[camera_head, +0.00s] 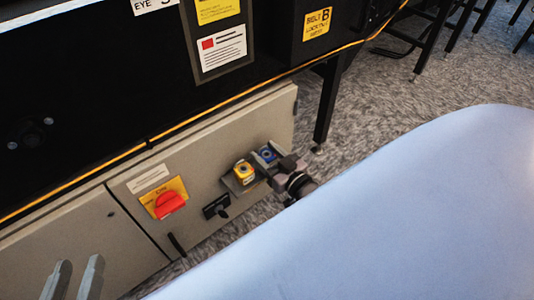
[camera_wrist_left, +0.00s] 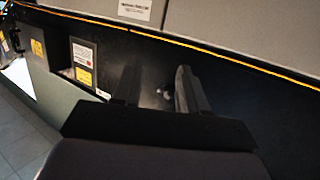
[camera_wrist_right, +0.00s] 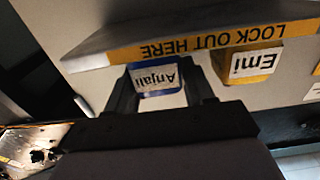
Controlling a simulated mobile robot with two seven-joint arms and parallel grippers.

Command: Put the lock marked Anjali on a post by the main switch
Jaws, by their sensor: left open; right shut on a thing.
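The blue lock marked Anjali (camera_wrist_right: 158,77) sits between the fingers of my right gripper (camera_wrist_right: 161,88), which is shut on it. It also shows in the head view (camera_head: 267,154), at the right end of the lock-out shelf (camera_head: 238,184). A yellow lock marked Emi (camera_wrist_right: 250,64) is beside it on the shelf. The posts are hidden, so I cannot tell whether the Anjali lock is around one. The main switch, a red knob (camera_head: 169,204) on a yellow plate, is left of the shelf. My left gripper (camera_head: 74,278) is open and empty at lower left.
A small black knob (camera_head: 216,207) sits between the main switch and the shelf. A black leg (camera_head: 327,105) stands right of the grey cabinet (camera_head: 80,240). An orange cord (camera_head: 200,117) runs above the cabinet. My pale blue arm covers the lower right.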

